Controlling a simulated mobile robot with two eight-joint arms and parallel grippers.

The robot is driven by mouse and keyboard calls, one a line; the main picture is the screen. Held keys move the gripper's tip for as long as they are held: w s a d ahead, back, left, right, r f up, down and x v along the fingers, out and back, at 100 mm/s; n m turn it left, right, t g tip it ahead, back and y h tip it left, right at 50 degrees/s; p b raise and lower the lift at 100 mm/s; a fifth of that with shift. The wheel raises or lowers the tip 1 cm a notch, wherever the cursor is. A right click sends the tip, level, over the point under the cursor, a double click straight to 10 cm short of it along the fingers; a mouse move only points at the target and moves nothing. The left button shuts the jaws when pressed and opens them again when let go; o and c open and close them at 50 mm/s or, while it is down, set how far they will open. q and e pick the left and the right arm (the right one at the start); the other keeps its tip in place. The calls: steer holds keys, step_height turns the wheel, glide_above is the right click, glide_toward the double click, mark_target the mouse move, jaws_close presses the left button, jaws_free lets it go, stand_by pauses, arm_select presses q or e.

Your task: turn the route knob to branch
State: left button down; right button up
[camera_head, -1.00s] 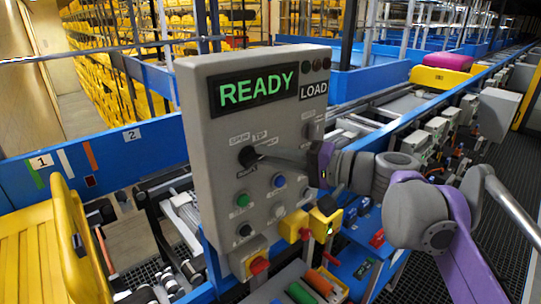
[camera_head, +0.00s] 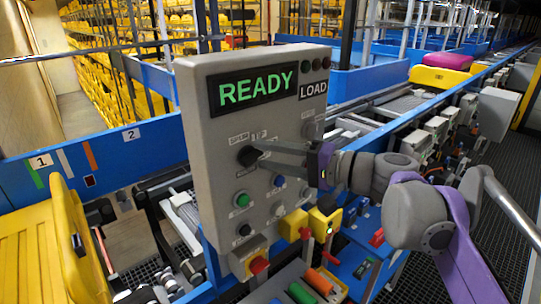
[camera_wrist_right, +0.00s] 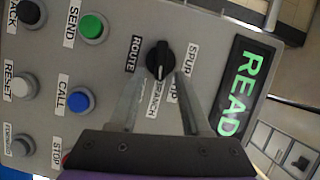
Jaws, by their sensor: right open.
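The black route knob (camera_head: 248,156) is on the grey control panel (camera_head: 213,155). In the right wrist view the knob (camera_wrist_right: 159,57) stands beside the ROUTE label, with SPUR, TIP and BRANCH labels around it. Its pale pointer mark appears to face the BRANCH label (camera_wrist_right: 156,97). My right gripper (camera_head: 264,155) reaches in from the right at the knob. In the wrist view its two fingers (camera_wrist_right: 160,78) are apart, one on each side of the knob's lower edge. I cannot tell whether they touch it. My left gripper is not in view.
The panel's display (camera_head: 253,87) reads READY, with a LOAD label beside it. Green (camera_wrist_right: 92,27) and blue (camera_wrist_right: 78,101) buttons sit near the knob. A red-and-yellow stop button (camera_head: 258,265) is below. A yellow tote (camera_head: 40,245) stands at the left.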

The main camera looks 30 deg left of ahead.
steer(key=d, duration=1)
steer(key=shift+d+r+b, duration=0.35)
steer(key=shift+d+b, duration=0.05)
steer(key=shift+b, duration=0.05)
steer(key=s+d+f+t+h, duration=0.2)
steer(key=s+d+f+h, duration=0.3)
steer(key=d+f, duration=0.5)
steer(key=s+d+f+m+t+h, duration=0.1)
steer(key=s+d+f+h, duration=0.5)
steer(key=f, duration=1.1)
steer(key=s+d+f+t+h, duration=0.2)
steer(key=s+d+f+h, duration=0.4)
steer(key=d+f, duration=0.7)
steer(key=shift+d+f+m+t, duration=0.3)
steer(key=shift+d+f+m, duration=0.05)
steer(key=shift+f+m, duration=0.1)
